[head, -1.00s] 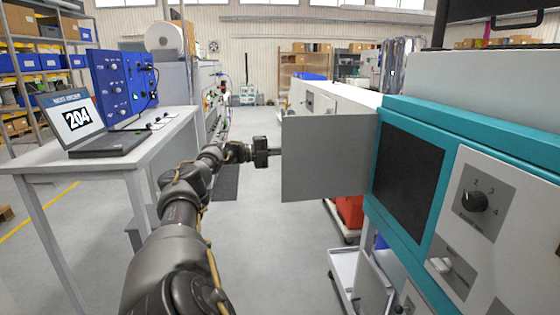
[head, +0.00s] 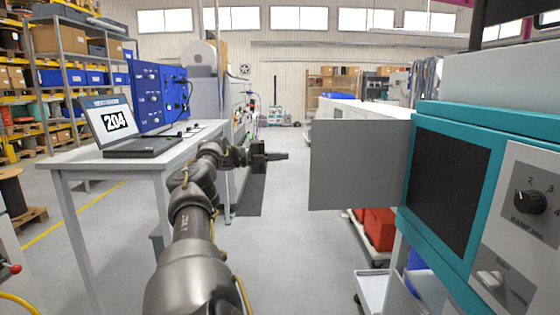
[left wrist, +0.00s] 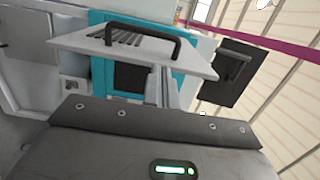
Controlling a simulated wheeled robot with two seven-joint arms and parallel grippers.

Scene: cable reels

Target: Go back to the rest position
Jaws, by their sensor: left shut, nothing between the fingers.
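My left gripper (head: 276,156) is stretched out ahead over the aisle in the head view. Its fingers are shut and empty, pointing right, a little short of the grey open door panel (head: 360,165). The left wrist view shows the shut fingers (left wrist: 166,90) in front of a white panel with a black handle (left wrist: 150,45); it cannot be told whether they touch anything there, but the head view shows a gap to the door. My right gripper is in neither view.
A teal and white cabinet (head: 462,120) with a dark window and a knob (head: 530,201) stands close on the right. A white table (head: 130,165) with a laptop (head: 112,125) and a blue panel (head: 158,95) stands on the left. Red bins (head: 378,228) sit below the door. The floor between is clear.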

